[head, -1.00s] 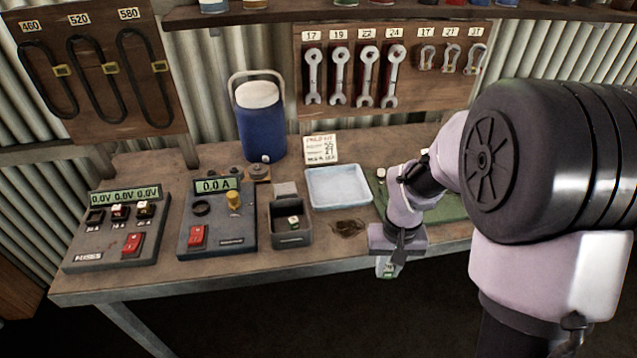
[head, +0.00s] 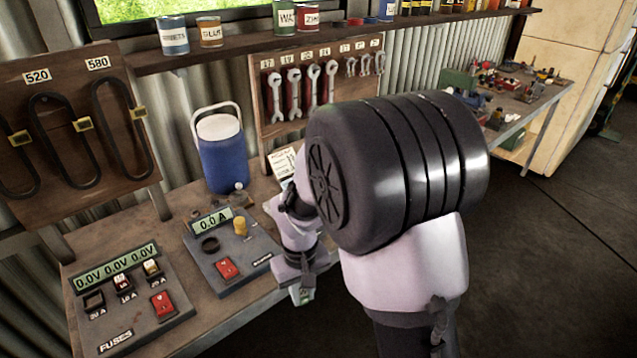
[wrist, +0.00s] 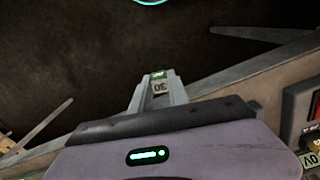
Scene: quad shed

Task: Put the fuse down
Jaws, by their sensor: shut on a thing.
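My gripper (head: 302,294) is shut on a small fuse. The fuse (wrist: 159,82) has a green end and a pale face marked 30, and sits between the fingertips in the wrist view. In the head view its green part shows small below the jaws. My gripper is at the bench's front edge, right of the ammeter box; the wrist view shows dark floor beyond the fuse.
The ammeter box (head: 232,250) with a red switch stands on the workbench (head: 190,338). A blue water jug (head: 222,160) stands behind it. My arm hides the bench to the right. A second, cluttered bench (head: 520,95) stands at the far right, with open floor before it.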

